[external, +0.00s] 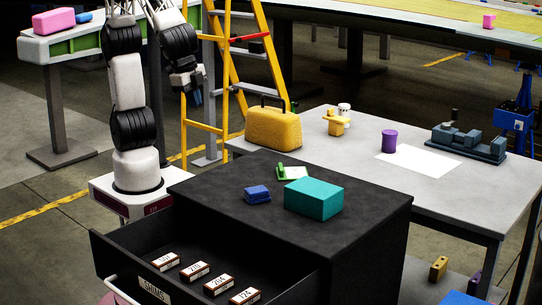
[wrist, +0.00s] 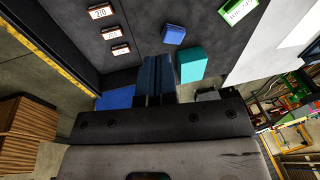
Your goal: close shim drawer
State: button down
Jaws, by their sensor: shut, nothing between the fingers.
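The shim drawer (external: 110,247) is pulled out of the black cabinet (external: 385,235). Its front carries a SHIMS label (external: 152,290) and a pale bar handle (external: 122,293), partly cut off by the bottom edge. Several small brown boxes with white number labels (external: 196,270) lie in the drawer, and some show in the wrist view (wrist: 110,33). My gripper (external: 196,96) hangs in the air behind the cabinet in the external view, well apart from the drawer. Its fingers (wrist: 156,75) are together and empty in the wrist view.
On the cabinet top sit a teal box (external: 314,198), a blue block (external: 257,193) and a green-and-white item (external: 292,173). A yellow ladder (external: 232,60) stands behind. The grey table (external: 350,185) holds a yellow bag (external: 272,128), a purple cup (external: 389,140) and a vise-like tool (external: 466,142).

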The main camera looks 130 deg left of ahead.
jog(key=w+d+f+y, duration=0.1)
jog(key=w+d+f, duration=0.3)
jog(key=w+d, duration=0.5)
jog(key=w+d+f+y, duration=0.1)
jog(key=w+d+f, duration=0.4)
jog(key=d, duration=0.8)
jog(key=w+d+f+t+y, duration=0.1)
jog(key=w+d+f, duration=0.1)
jog(key=d+f, duration=0.5)
jog(key=w+d+f+t, duration=0.1)
jog(key=d+f, duration=0.6)
jog(key=d, duration=1.1)
jog(key=shift+w+d+n+t+y, duration=0.3)
jog(key=shift+w+t+y, duration=0.1)
jog(key=shift+t, duration=0.1)
jog(key=shift+f, duration=0.15)
send_near(157, 284)
notch_tip(157, 284, down, 4)
jog(key=w+d, duration=0.1)
jog(key=w, duration=0.1)
jog(key=shift+a+f, duration=0.15)
jog(key=shift+a, duration=1.6)
